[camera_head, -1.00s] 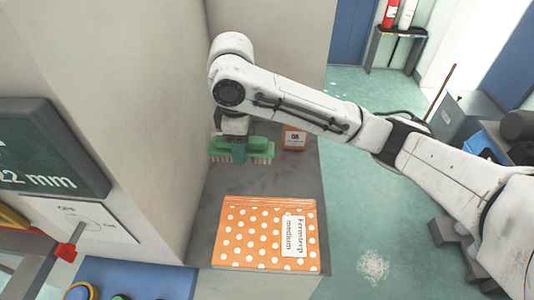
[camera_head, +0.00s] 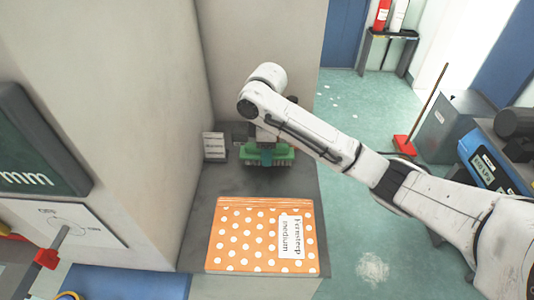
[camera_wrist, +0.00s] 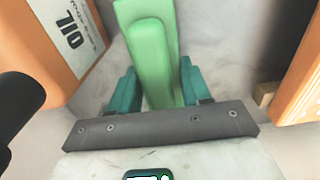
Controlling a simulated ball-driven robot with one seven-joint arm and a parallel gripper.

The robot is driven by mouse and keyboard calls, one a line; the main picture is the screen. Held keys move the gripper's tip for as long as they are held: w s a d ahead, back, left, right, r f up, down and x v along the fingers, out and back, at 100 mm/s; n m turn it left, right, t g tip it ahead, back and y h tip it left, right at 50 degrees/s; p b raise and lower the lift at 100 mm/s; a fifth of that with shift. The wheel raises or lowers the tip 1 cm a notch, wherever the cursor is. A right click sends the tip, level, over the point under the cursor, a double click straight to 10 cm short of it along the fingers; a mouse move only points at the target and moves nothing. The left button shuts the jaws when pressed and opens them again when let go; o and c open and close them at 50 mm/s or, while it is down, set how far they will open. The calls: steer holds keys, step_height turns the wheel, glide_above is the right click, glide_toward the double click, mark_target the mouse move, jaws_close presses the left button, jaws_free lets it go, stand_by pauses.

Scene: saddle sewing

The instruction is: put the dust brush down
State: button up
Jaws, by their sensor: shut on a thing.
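The dust brush (camera_head: 284,153) has a green body and pale bristles pointing down. It is at the back of the grey countertop (camera_head: 213,186); I cannot tell whether the bristles touch the surface. My gripper (camera_head: 265,153) comes from above and is shut on the brush. In the wrist view the brush's green handle (camera_wrist: 152,57) lies between the two teal fingers of my gripper (camera_wrist: 160,88). The arm hides part of the brush in the head view.
An orange polka-dot book (camera_head: 240,237) lies at the front of the countertop. In the wrist view an orange container marked OIL (camera_wrist: 72,38) is close on the left, and another orange thing (camera_wrist: 302,75) on the right.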

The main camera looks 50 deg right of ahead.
steer(key=shift+f, duration=0.45)
steer(key=shift+f, duration=0.1)
steer(key=o, duration=0.9)
steer(key=shift+o, duration=0.2)
step_height(320, 180, up, 12)
steer(key=shift+r+p, duration=0.15)
steer(key=shift+p, duration=0.9)
